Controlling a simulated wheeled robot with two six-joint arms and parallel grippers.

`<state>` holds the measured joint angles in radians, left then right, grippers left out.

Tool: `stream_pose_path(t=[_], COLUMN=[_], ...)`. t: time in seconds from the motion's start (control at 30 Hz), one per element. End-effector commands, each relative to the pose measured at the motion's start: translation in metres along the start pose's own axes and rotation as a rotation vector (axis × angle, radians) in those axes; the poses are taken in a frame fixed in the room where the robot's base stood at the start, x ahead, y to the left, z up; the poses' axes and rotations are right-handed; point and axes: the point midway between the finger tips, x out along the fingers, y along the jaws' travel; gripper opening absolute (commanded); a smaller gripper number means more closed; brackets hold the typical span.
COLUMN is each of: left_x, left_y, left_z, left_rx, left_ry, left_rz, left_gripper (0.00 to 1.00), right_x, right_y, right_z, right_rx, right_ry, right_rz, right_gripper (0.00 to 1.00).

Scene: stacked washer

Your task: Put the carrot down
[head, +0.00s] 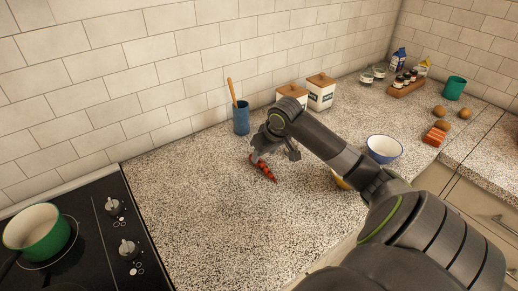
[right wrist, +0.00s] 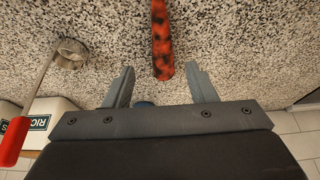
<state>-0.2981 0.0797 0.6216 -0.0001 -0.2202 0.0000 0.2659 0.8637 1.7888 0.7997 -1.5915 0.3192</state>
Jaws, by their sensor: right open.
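The carrot (head: 264,171) is orange-red with dark patches and lies on the speckled countertop (head: 205,205), near its middle. In the right wrist view the carrot (right wrist: 161,42) runs down from the top edge, its near end just beyond the gap between my fingers. My right gripper (head: 274,154) is at the carrot's upper end in the head view. In the right wrist view the right gripper (right wrist: 160,82) has its fingers wide apart, with nothing between them but the carrot's end close by. My left gripper is not in view.
A blue cup (head: 241,120) with a wooden-handled utensil and lidded white canisters (head: 321,95) stand behind the gripper. A white-blue bowl (head: 384,149) is to the right. A green pot (head: 37,232) sits on the black stove at left. The counter between stove and carrot is clear.

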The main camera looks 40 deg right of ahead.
Motion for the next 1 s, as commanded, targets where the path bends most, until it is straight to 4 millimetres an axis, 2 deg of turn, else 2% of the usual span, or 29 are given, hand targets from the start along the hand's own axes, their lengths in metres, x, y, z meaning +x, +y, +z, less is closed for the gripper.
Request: stream_pose_path(t=[0.3,0.6,1.0], left_x=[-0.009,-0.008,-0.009], left_y=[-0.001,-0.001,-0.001], left_z=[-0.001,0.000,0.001], left_rx=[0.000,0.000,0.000], left_ry=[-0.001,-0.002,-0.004], left_rz=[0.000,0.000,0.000], left_gripper=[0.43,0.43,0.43], right_x=[0.040,0.046,0.045], right_y=[-0.004,-0.004,-0.004], right_z=[0.000,0.001,0.001], right_rx=[0.001,-0.001,-0.001], right_ry=[-0.002,-0.001,-0.001], right_rz=[-0.002,0.000,0.000], right_gripper=[0.51,0.51,0.03])
